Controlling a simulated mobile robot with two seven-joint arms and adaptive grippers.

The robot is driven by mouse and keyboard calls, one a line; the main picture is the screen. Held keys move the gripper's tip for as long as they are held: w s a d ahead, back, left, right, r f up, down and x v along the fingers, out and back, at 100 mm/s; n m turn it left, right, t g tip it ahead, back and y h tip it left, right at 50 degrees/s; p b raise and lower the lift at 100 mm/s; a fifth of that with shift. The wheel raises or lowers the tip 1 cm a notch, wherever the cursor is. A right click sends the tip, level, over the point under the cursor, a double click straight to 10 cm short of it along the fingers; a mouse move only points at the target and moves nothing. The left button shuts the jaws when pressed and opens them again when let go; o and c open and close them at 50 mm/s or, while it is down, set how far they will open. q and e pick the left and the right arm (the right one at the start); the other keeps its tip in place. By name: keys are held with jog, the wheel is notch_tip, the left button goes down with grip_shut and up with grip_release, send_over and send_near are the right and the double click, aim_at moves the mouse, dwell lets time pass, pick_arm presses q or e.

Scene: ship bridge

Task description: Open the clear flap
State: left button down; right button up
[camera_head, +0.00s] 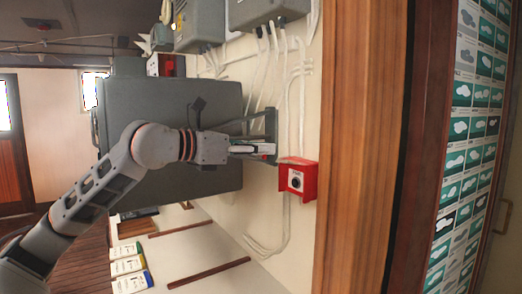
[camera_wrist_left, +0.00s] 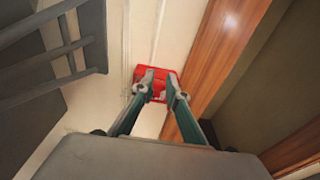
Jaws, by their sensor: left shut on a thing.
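A small red box (camera_head: 308,183) with a round dark button on a pale front (camera_head: 295,180) is fixed to the cream wall. It also shows in the wrist view (camera_wrist_left: 158,74), beyond and between my fingertips. My left gripper (camera_head: 271,151) is at the box's upper left edge in the head view, and its fingers (camera_wrist_left: 161,90) reach the box front in the wrist view. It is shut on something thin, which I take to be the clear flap. The flap is see-through and hard to make out, so its angle cannot be told. My right gripper is not in view.
A large grey cabinet (camera_head: 205,105) stands behind my left arm. Grey boxes (camera_head: 199,22) with cables (camera_head: 287,70) are above on the wall. A wooden post (camera_head: 355,130) is close to the right of the red box. The wall below the box is mostly clear.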

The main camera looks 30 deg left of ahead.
pick_arm(q)
jog(key=shift+a+r, duration=0.1)
jog(key=shift+r, duration=0.2)
jog(key=c, duration=2)
grip_release()
jog(key=shift+c, duration=0.2)
jog(key=shift+o, duration=0.3)
jog(key=shift+f, duration=0.1)
jog(key=shift+f, duration=0.1)
jog(key=v, duration=1.2)
jog(key=shift+f, duration=0.1)
